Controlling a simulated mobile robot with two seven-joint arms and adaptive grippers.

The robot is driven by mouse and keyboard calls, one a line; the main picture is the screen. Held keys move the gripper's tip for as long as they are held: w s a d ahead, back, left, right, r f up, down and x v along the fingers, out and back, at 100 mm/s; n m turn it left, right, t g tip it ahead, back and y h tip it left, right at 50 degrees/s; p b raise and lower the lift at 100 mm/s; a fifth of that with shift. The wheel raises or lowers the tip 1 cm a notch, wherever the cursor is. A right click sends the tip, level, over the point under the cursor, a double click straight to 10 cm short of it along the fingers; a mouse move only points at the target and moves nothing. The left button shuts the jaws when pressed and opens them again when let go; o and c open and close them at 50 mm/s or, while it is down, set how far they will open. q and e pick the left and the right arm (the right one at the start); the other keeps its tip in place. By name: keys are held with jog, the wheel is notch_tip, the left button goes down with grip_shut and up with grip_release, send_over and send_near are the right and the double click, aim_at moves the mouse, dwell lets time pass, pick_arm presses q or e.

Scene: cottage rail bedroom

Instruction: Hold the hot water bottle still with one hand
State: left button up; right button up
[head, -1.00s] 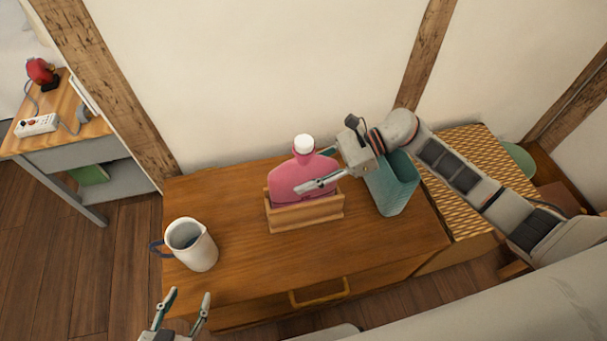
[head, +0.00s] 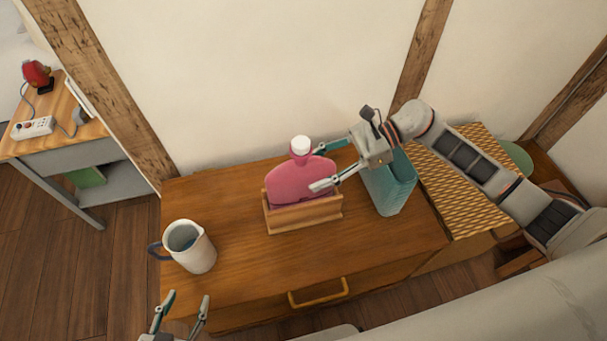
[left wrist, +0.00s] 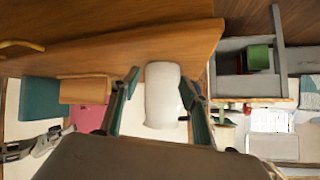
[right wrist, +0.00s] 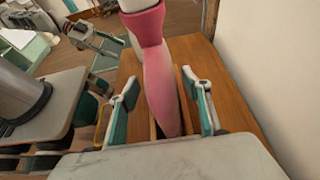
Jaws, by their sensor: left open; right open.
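The pink hot water bottle (head: 292,184) with a white cap stands upright in a wooden holder (head: 303,216) on the dresser top. My right gripper (head: 317,168) is open at the bottle's right side, one finger towards the wall and one towards the front. In the right wrist view the bottle (right wrist: 160,90) lies between the spread fingers (right wrist: 165,105), with gaps on both sides. My left gripper (head: 185,302) is open and empty at the dresser's front left edge. The left wrist view shows its open fingers (left wrist: 158,95) with the white jug (left wrist: 163,95) beyond them.
The jug (head: 192,247) with a dark handle and water inside stands at the dresser's left. A teal container (head: 391,187) stands right of the bottle, under my right arm. The wall is close behind. The dresser's front middle is clear.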

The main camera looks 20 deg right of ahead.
aim_at(332, 163)
pick_arm(q)
jog(key=shift+s+f, duration=0.1)
jog(key=shift+f, duration=0.1)
pick_arm(e)
jog(key=v, duration=0.6)
jog(key=shift+d, duration=0.25)
pick_arm(q)
jog(key=shift+w+d+r, duration=0.15)
jog(key=shift+w+r, duration=0.05)
jog(key=shift+r, duration=0.15)
pick_arm(e)
jog(key=shift+v, duration=0.8)
pick_arm(q)
jog(key=shift+s+f, duration=0.1)
jog(key=shift+f, duration=0.1)
pick_arm(e)
jog(key=shift+s, duration=0.1)
